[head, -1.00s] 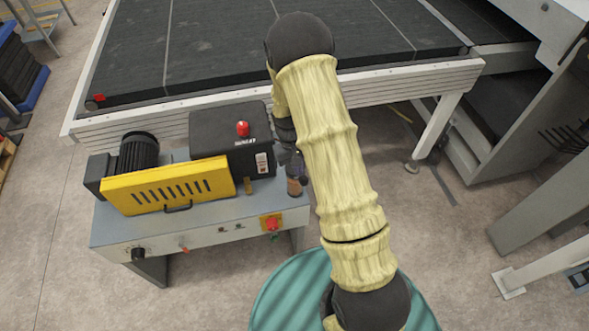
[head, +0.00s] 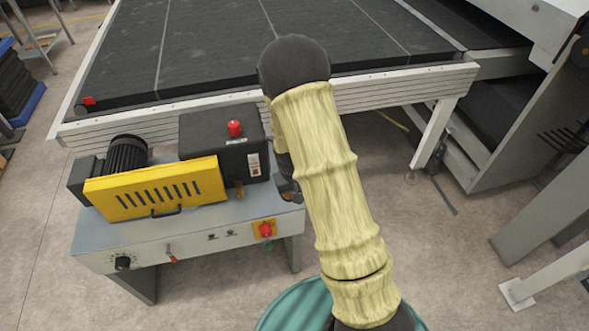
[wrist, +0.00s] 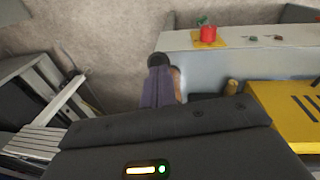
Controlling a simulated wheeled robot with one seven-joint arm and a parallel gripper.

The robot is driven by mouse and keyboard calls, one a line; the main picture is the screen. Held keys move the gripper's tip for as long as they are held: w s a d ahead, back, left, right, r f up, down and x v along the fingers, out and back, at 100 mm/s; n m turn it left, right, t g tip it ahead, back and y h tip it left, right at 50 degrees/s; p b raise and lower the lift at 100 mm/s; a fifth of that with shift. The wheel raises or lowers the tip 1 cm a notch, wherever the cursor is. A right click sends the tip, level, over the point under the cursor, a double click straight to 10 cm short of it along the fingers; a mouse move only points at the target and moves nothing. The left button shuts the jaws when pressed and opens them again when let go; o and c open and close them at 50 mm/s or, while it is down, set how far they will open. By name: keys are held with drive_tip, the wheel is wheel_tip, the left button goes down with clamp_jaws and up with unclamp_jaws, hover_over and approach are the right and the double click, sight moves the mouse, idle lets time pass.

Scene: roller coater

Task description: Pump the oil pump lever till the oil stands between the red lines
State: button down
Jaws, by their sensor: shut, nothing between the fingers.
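My gripper (wrist: 158,62) is shut and points down beside the machine in the wrist view. A narrow brown strip (wrist: 177,84), perhaps the pump lever's grip, shows right against its fingers; I cannot tell whether they touch. In the head view my gripper (head: 289,190) is mostly hidden behind my arm, at the right end of the grey cabinet top. The black box (head: 215,140) with a red knob (head: 235,128) stands on the cabinet. A small pale gauge (head: 253,166) is on its front. Its oil level and red lines are too small to read.
A yellow vented guard (head: 155,188) and a black motor (head: 126,153) stand left of the box. A red button on a yellow plate (head: 265,230) is on the cabinet front. A conveyor (head: 230,45) runs behind. A green drum (head: 292,308) stands in front.

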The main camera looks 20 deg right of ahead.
drive_tip(key=f, duration=0.1)
drive_tip(key=f+b, duration=0.1)
drive_tip(key=shift+s+a+f, duration=0.15)
drive_tip(key=shift+s+f, duration=0.05)
drive_tip(key=shift+f, duration=0.1)
drive_tip(key=shift+f+b, duration=0.6)
drive_tip(key=shift+f, duration=0.25)
drive_tip(key=shift+s+f, duration=0.1)
drive_tip(key=shift+s, duration=0.05)
drive_tip(key=r+p, duration=0.2)
drive_tip(key=r, duration=0.1)
drive_tip(key=r+p, duration=0.1)
drive_tip(key=r, duration=0.1)
drive_tip(key=shift+w+a+p, duration=0.25)
drive_tip(key=shift+a+p, duration=0.05)
drive_tip(key=s+a+r+b, duration=0.1)
drive_tip(key=s+r+b, duration=0.1)
drive_tip(key=s+r, duration=0.4)
drive_tip(key=shift+a+r, duration=0.15)
drive_tip(key=shift+r, duration=0.45)
